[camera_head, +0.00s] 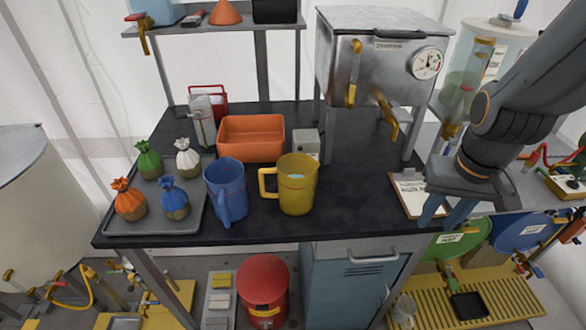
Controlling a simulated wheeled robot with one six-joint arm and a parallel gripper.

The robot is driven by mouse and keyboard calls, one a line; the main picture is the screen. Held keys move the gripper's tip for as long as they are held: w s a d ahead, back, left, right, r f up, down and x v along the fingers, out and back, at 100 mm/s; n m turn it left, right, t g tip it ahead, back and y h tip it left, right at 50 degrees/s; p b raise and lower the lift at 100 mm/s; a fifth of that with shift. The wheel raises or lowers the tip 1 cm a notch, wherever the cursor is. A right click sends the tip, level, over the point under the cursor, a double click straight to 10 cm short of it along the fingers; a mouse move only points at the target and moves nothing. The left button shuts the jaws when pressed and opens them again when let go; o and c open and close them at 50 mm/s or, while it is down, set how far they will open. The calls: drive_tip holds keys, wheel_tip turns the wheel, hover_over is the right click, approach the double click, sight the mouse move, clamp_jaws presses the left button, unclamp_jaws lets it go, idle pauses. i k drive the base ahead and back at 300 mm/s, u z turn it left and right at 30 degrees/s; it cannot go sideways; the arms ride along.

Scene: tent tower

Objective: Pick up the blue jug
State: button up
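The blue jug (226,186) stands upright on the dark tabletop (340,192), near its front edge. Its handle faces the front, towards me. A yellow jug (298,186) stands just to its right, and a grey tray of small sacks lies just to its left. My gripper (446,218) hangs at the right, over the table's right front corner and well apart from the blue jug. Its two fingers point down with a gap between them, and nothing shows between them.
The grey tray (150,228) holds several tied sacks. An orange bin (252,138) stands behind the jugs. A metal tank (375,60) on legs rises at the back right. A clipboard (408,194) lies near my gripper.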

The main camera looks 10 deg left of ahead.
sight(225, 177)
drive_tip(key=z, duration=1.2)
drive_tip(key=k, duration=1.4)
drive_tip(key=u, duration=1.75)
drive_tip(key=i, duration=0.5)
